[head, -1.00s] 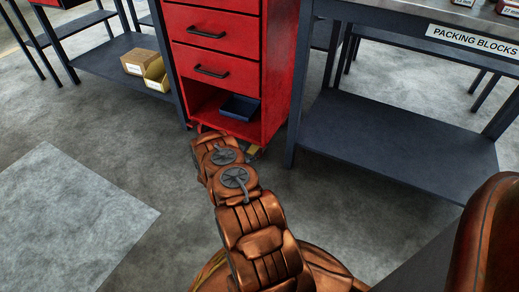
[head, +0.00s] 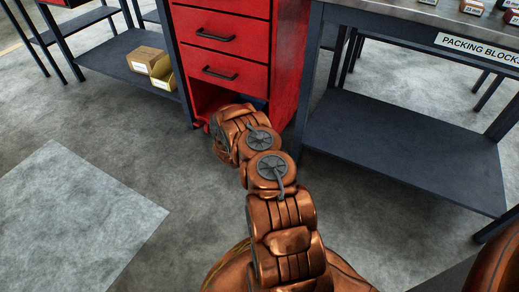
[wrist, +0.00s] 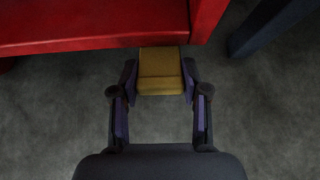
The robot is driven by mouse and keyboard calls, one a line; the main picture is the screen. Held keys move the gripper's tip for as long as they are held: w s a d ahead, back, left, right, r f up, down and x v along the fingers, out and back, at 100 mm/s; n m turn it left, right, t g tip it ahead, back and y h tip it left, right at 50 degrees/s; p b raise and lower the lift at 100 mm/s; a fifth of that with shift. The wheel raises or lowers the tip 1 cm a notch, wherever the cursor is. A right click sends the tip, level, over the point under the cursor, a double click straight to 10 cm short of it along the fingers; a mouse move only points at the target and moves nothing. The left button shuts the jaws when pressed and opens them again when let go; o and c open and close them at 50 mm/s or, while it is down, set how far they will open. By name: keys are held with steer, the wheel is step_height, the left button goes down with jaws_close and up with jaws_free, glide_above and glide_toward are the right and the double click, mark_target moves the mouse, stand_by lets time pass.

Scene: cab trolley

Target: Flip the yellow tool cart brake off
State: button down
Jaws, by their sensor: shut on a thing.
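The red tool cart (head: 222,55) stands at the top centre of the head view, with drawers above and an open bottom shelf. Its lower edge also shows in the wrist view (wrist: 90,25). The yellow brake pedal (wrist: 160,72) sticks out from under that edge, near the cart's corner. My gripper (wrist: 160,82) has one finger on each side of the pedal and is shut on it. In the head view my own arm hides the gripper and the pedal.
A dark-framed bench marked "PACKING BLOCKS" (head: 480,46) stands right of the cart; its lower shelf (head: 400,145) is empty. Its leg (wrist: 265,28) is near the cart's corner. A shelf with cardboard boxes (head: 150,62) is on the left. The grey floor (head: 120,120) in front is clear.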

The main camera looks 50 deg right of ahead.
steer(key=shift+a, duration=0.1)
steer(key=c, duration=0.6)
jaws_free()
steer(key=shift+o, duration=0.2)
steer(key=shift+r, duration=0.1)
steer(key=v, duration=1.1)
steer(key=shift+a+r, duration=0.25)
steer(key=shift+a, duration=0.05)
